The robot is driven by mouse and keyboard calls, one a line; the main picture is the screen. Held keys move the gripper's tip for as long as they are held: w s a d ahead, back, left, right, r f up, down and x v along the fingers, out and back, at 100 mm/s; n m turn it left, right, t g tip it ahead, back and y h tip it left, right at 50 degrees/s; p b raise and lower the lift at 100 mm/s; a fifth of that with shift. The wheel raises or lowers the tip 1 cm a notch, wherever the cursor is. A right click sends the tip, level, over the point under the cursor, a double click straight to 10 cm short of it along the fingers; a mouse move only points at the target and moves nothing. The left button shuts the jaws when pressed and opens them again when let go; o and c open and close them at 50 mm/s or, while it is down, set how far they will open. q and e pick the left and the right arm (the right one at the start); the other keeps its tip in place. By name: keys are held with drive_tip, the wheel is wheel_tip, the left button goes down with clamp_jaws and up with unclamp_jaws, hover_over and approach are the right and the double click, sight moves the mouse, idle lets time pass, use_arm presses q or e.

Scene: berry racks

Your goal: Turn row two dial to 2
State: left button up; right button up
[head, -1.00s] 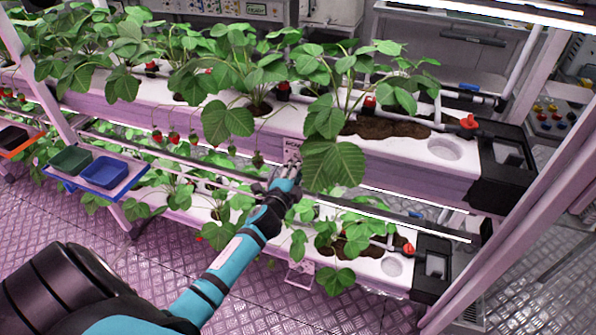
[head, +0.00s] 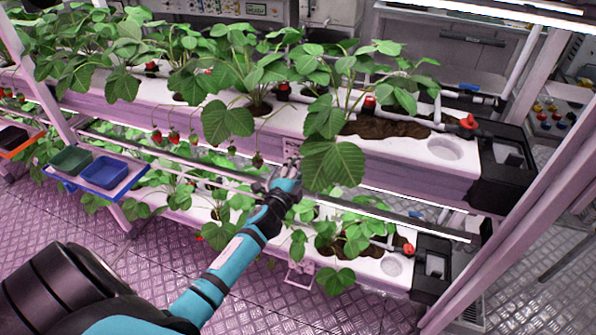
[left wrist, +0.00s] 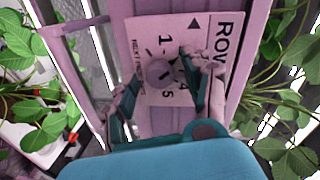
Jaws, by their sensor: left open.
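A white dial plate (left wrist: 190,32) with a large "ROW" heading, a black triangle and numbers including 1, 4 and 5 is on the pink rack in the left wrist view. A round grey dial (left wrist: 158,71) sits on it; its setting is hard to read. My left gripper (left wrist: 162,76) is open, with one finger on each side of the dial in the picture; whether they touch it I cannot tell. In the head view my left gripper (head: 284,173) is at the upper planter's front face, beside a big leaf. The row number is not readable. My right gripper is not in view.
Strawberry leaves (head: 334,163) hang close to the gripper on its right. A light rail (head: 400,214) runs below the upper planter (head: 420,165). Blue (head: 105,172) and green (head: 71,159) bins stand on a shelf at left.

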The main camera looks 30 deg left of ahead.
use_arm(q)
drive_tip(key=v, duration=1.2)
drive_tip(key=shift+f, duration=0.1)
drive_tip(key=s+d+f+n+g+h, duration=0.15)
drive_tip(key=s+f, duration=0.25)
drive_tip(key=f, duration=0.6)
drive_tip(key=s+d+f+n+g, duration=0.2)
drive_tip(key=s+f+g, duration=0.15)
drive_tip(key=f, duration=0.75)
drive_tip(key=s+d+f+n+g+h, duration=0.15)
drive_tip(key=s+f, duration=0.25)
drive_tip(key=f, duration=0.6)
drive_tip(key=s+d+f+n+g, duration=0.2)
drive_tip(key=s+f, duration=0.4)
drive_tip(key=s, duration=0.4)
drive_tip(key=s+d+f+n+g, duration=0.1)
drive_tip(key=s+f, duration=0.4)
drive_tip(key=s, duration=0.5)
drive_tip(key=s+d+f+n+g, duration=0.2)
drive_tip(key=s+f+g, duration=0.3)
drive_tip(key=s, duration=0.4)
drive_tip(key=shift+s+d+f+n+g, duration=0.3)
drive_tip(key=shift+s+d+f+g, duration=0.1)
drive_tip(key=shift+d+f, duration=0.45)
drive_tip(key=shift+c, duration=0.8)
drive_tip(key=shift+s+r, duration=0.1)
drive_tip(key=shift+c, duration=0.4)
